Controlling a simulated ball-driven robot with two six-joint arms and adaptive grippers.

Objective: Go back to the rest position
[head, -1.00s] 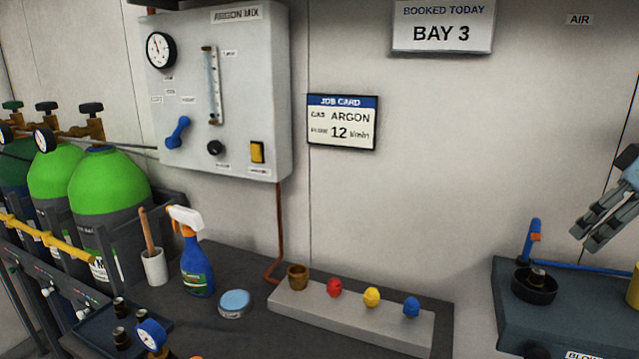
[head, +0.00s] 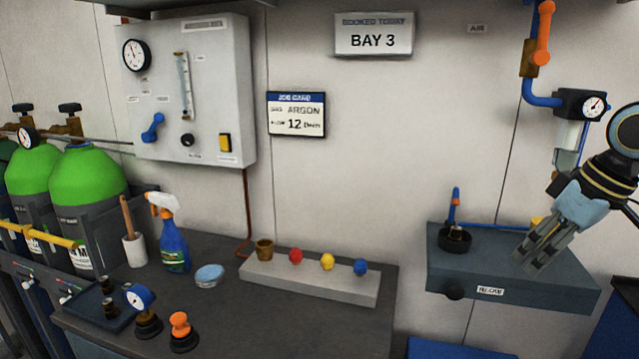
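My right gripper (head: 532,262) comes in from the right, pointing down and to the left. Its dark grey fingers appear in front of the dark grey box with a round black cup on top (head: 515,265). The fingers lie close together in this view, and I cannot tell how far apart they are. No held object shows between them. My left gripper is out of view.
The bench holds a spray bottle (head: 173,247), a blue-lidded tin (head: 209,275) and a grey block (head: 310,279) with coloured knobs. Green gas cylinders (head: 88,175) stand left. A pipe with a gauge (head: 594,105) is near my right arm.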

